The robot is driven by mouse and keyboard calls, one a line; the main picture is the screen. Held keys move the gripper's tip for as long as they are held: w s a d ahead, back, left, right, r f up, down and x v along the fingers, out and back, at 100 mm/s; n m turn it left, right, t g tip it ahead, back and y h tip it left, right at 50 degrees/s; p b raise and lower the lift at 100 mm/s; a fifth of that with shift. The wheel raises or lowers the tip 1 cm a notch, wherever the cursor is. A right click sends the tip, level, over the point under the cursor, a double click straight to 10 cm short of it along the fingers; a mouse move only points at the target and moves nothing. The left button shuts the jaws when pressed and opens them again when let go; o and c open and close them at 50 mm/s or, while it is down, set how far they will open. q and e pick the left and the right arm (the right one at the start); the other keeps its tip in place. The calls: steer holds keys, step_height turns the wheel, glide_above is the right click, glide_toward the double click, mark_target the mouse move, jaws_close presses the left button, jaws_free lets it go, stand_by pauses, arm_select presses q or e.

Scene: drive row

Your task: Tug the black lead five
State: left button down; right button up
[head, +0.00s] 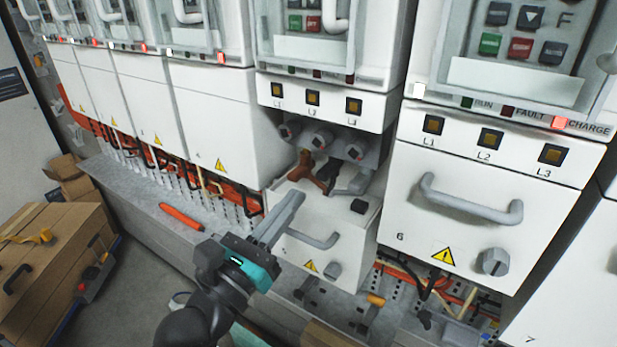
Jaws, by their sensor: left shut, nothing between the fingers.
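The fifth drive (330,120) stands in the middle with its lower cover (345,235) pulled out and lowered. Under its L1, L2 and L3 marks hang a brown lead (305,168), a black lead (328,172) and a grey lead (354,181), each below a round terminal. The black lead is the middle one, and its lower end is partly hidden. My right gripper is not in view.
Drive six (470,190), closed, with a handle and knob, stands to the right. Closed drives line the left. An orange-handled tool (181,216) lies on the grey ledge. Cardboard boxes (50,250) stand at lower left. The lowered cover's handle (312,239) juts out near my gripper.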

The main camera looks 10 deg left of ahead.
mark_target(321, 176)
arm_select(q)
steer(key=x, duration=0.6)
steer(key=shift+w+d, duration=0.1)
steer(key=shift+x, duration=1.1)
steer(key=shift+f+b, duration=0.6)
steer(key=shift+f, duration=0.35)
steer(key=shift+r+p, duration=0.45)
steer(key=shift+p, duration=0.25)
